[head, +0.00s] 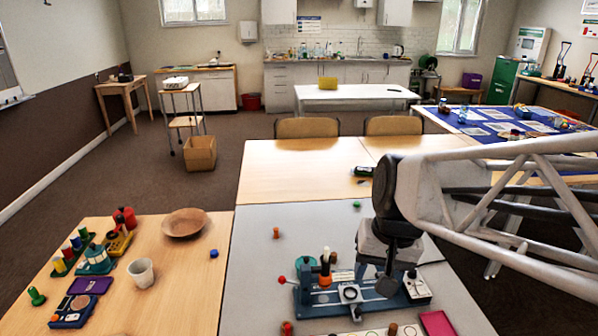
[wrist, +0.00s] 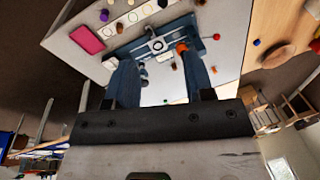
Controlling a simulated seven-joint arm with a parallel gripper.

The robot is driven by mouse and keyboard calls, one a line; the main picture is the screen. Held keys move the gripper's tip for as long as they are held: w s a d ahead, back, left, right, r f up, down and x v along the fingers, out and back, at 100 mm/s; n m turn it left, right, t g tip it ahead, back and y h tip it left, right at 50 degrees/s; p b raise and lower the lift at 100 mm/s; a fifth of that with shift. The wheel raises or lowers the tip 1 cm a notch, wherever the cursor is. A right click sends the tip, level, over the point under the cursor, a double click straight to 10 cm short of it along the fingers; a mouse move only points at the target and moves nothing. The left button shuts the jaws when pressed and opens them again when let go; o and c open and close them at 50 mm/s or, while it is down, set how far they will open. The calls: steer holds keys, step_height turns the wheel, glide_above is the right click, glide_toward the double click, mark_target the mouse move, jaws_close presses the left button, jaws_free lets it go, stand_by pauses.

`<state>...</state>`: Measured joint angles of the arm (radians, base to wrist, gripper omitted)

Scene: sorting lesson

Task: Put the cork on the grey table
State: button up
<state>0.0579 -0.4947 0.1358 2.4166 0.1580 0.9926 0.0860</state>
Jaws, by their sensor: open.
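A small brown stub (head: 393,329) stands near the front edge of the grey table (head: 262,290), on a pale strip with circles; it looks like the cork, but it is too small to be sure. It also seems to show in the wrist view (wrist: 119,28), beside the pink card. My gripper (head: 376,282) hangs over the blue apparatus at the table's right side. In the wrist view its two fingers (wrist: 160,78) are wide apart with nothing held between them. My arm and gripper hide part of the apparatus and the table behind it.
The blue apparatus (head: 312,303) has a red-knobbed lever and orange parts. A pink card (head: 437,323) lies at the front right. An orange peg (head: 276,232) and a green piece (head: 357,204) stand farther back. The table's left and back areas are mostly clear. A wooden bowl (head: 184,223) sits left.

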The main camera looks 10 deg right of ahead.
steer(key=s+n+t+h, duration=0.1)
steer(key=s+n, duration=0.1)
steer(key=s, duration=0.4)
steer(key=shift+s+d+r+h, duration=0.2)
steer(key=shift+d+r+h, duration=0.1)
steer(key=shift+d+r, duration=0.1)
